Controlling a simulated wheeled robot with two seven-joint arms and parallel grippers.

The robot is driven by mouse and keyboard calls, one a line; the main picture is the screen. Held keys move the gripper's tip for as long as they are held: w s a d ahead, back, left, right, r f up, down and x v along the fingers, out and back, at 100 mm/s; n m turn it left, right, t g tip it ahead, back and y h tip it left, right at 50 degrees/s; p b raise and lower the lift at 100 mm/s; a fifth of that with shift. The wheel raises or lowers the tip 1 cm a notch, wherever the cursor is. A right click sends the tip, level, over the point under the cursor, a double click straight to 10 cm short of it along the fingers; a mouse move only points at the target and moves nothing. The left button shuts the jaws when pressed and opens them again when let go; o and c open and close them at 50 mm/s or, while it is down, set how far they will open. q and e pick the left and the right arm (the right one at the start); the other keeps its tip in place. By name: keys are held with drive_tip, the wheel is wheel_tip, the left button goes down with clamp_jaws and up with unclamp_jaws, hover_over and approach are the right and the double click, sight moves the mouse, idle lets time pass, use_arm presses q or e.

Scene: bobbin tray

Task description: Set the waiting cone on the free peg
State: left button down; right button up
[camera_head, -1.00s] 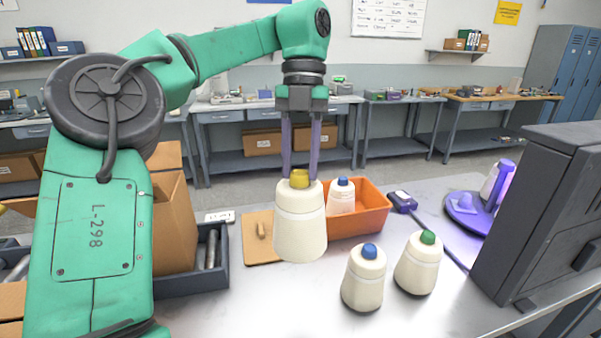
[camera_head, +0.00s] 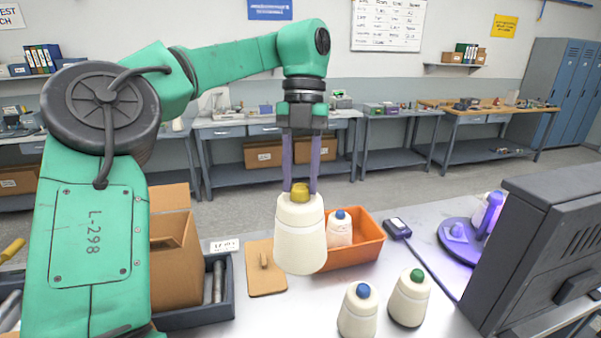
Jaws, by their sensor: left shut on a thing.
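My left gripper (camera_head: 300,188) is shut on the yellow top of a cream cone (camera_head: 300,235) and holds it upright, in front of the left part of an orange bin (camera_head: 360,255). A cone with a blue top (camera_head: 340,232) is in the bin. Another blue-topped cone (camera_head: 357,315) and a green-topped cone (camera_head: 409,300) stand on the table, nearer the front. My right gripper is not in view.
A purple-lit round stand (camera_head: 440,236) and a dark grey machine (camera_head: 540,245) are at the right. A small dark device (camera_head: 397,228) sits by the bin, its cable running right. A cardboard box (camera_head: 172,262) and a dark tray (camera_head: 225,305) are at the left. Table between board and cones is clear.

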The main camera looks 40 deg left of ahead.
use_arm(q)
wheel_tip(320, 180, up, 8)
drive_tip(key=p, duration=0.7)
drive_tip(key=shift+r, duration=1.2)
drive_tip(key=shift+f, duration=0.1)
